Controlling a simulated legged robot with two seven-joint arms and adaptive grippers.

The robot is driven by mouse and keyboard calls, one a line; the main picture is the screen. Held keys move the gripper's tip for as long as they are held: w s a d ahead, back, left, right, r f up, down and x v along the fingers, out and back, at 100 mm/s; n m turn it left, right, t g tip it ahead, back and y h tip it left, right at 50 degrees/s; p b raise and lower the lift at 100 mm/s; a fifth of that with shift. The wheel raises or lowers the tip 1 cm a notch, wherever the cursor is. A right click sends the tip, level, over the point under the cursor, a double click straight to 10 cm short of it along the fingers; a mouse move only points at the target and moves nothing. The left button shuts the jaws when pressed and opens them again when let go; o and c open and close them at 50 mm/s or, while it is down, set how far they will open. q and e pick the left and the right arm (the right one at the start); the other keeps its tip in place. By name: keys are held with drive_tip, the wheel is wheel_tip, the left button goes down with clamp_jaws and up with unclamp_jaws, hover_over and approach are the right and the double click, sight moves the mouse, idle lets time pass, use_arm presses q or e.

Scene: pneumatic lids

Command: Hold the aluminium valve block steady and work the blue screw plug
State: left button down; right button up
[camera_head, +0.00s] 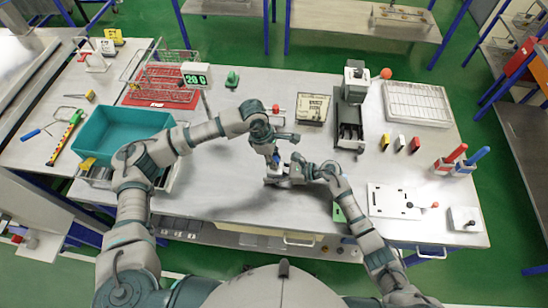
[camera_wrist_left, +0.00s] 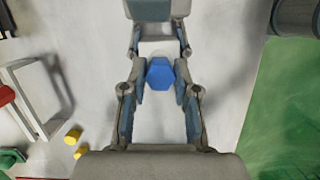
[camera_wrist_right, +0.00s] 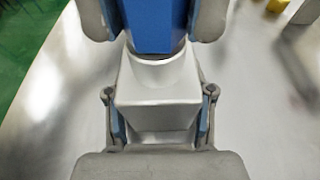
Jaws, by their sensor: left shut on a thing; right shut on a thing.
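The aluminium valve block (camera_wrist_right: 155,92) is silver-grey and sits between the fingers of my right gripper (camera_wrist_right: 160,118), which is shut on it. The blue screw plug (camera_wrist_left: 160,73) has a six-sided head and lies between the fingertips of my left gripper (camera_wrist_left: 160,80), which is shut on it. In the right wrist view the blue plug (camera_wrist_right: 157,28) stands above the block's round collar, with grey left fingers on both sides. How deep its thread sits is hidden. In the head view both grippers meet over the middle of the bench, mostly covering block and plug.
A teal bin (camera_head: 122,136) stands on the left of the bench (camera_head: 235,190). A dark fixture (camera_head: 349,120) and white rack (camera_head: 416,103) stand right.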

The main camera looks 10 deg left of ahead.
use_arm(q)
drive_tip(key=m+g, duration=0.1)
drive_tip(key=m, duration=0.4)
drive_tip(key=shift+w+d+m+y, duration=0.1)
drive_tip(key=shift+m+y, duration=0.2)
drive_tip(key=shift+m, duration=0.5)
drive_tip(key=m, duration=0.3)
drive_tip(key=m+g+y, duration=0.1)
drive_tip(key=m, duration=0.2)
drive_tip(key=shift+w+d+m, duration=0.1)
drive_tip(key=shift+d+m, duration=0.05)
drive_tip(key=shift+m, duration=0.25)
drive_tip(key=shift+y, duration=0.3)
drive_tip(key=m, duration=0.3)
drive_tip(key=m+y, duration=0.1)
drive_tip(key=m, duration=0.2)
drive_tip(key=shift+m+y, duration=0.3)
drive_tip(key=shift+m, duration=0.1)
drive_tip(key=shift+d+m, duration=0.15)
drive_tip(key=shift+m, duration=0.55)
